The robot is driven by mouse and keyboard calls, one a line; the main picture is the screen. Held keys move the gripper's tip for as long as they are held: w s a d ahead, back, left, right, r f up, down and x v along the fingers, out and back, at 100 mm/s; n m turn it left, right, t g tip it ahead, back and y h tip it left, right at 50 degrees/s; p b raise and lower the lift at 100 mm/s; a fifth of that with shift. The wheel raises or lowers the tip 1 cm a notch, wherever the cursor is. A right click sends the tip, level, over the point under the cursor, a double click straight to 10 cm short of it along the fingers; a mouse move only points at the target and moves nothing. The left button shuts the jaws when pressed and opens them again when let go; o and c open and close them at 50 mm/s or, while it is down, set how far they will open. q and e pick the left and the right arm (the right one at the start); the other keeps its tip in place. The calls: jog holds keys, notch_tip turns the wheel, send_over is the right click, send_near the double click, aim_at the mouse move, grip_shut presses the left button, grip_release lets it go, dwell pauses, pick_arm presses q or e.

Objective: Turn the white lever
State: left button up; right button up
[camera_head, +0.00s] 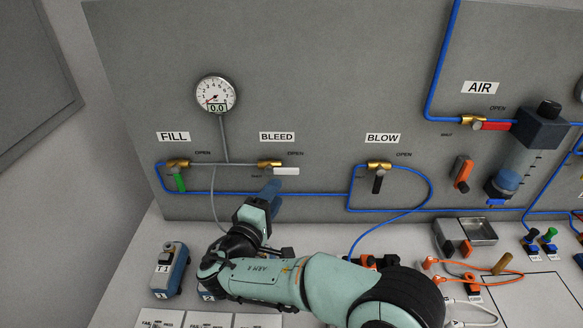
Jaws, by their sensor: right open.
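The white lever (287,171) is on the brass bleed valve (268,163) under the BLEED label (277,137). It lies horizontal, pointing right from the valve. My right arm comes in from the lower right. My left gripper is out of view.
A green lever (179,181) on the fill valve and a black lever (378,183) on the blow valve both hang down. Blue tubing (320,194) runs along the panel. A gauge (217,94) hangs above.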

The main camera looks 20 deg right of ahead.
aim_at(290, 172)
jog(key=p+x, duration=0.2)
jog(key=x, duration=0.8)
jog(key=shift+w+d+p, duration=0.1)
jog(key=shift+d+p, duration=0.05)
jog(key=shift+p, duration=0.15)
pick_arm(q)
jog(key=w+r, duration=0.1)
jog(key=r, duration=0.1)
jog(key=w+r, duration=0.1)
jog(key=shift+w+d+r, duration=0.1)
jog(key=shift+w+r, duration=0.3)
pick_arm(e)
jog(key=shift+c, duration=0.3)
grip_shut()
